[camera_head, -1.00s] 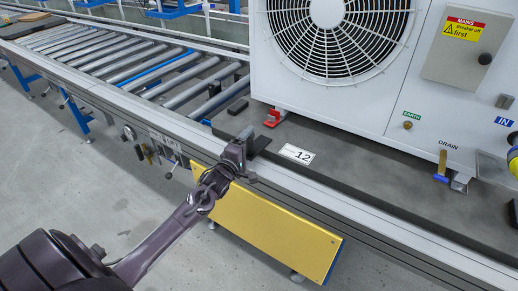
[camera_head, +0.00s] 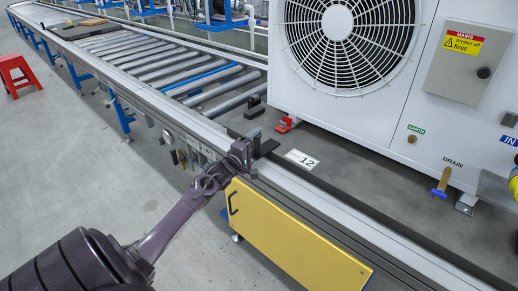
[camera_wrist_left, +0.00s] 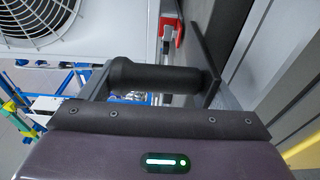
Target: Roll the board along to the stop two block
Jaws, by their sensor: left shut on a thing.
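The dark grey board (camera_head: 345,168) lies on the roller conveyor and carries a large white fan unit (camera_head: 350,55) and a label marked 12 (camera_head: 301,160). My left gripper (camera_head: 243,153) is at the board's near left corner. In the left wrist view its fingers are closed around a black cylindrical handle (camera_wrist_left: 155,75). A small black block (camera_head: 254,107) stands just beyond the board's left end, by the rollers; I cannot tell whether it is the stop two block. My right gripper is not in view.
Bare rollers (camera_head: 150,62) run up and left, with one blue roller (camera_head: 200,79) among them. A yellow panel (camera_head: 290,240) hangs below the near rail. A red stool (camera_head: 17,75) stands on open floor at far left. A red clamp (camera_head: 287,123) sits at the unit's foot.

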